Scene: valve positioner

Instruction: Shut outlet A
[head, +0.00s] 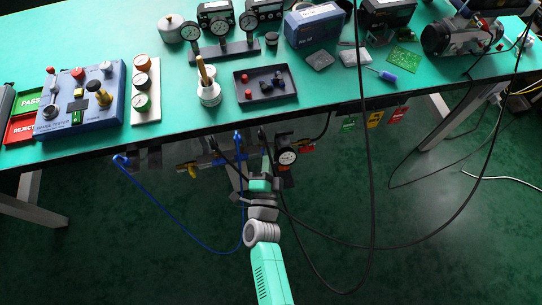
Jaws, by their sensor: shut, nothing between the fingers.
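Under the front edge of the green bench, a dim row of pneumatic fittings (214,160) hangs in shadow. A yellow handle (187,168) shows at its left part, and a round dial gauge (287,157) at its right end. I cannot read any outlet label, so I cannot tell which fitting is outlet A or how its valve stands. My arm reaches up from the bottom of the view. My gripper (266,152) is shut and empty, just left of the gauge, below the bench edge. It is small and dark, and I cannot tell whether it touches a fitting.
A blue hose (165,204) hangs from the left fittings towards my arm. Black cables (367,130) loop down at the right. Coloured tags (374,118) hang from the bench edge (330,105). The benchtop holds a blue tester (85,120), a dark tray (290,92) and gauges. Open floor lies below.

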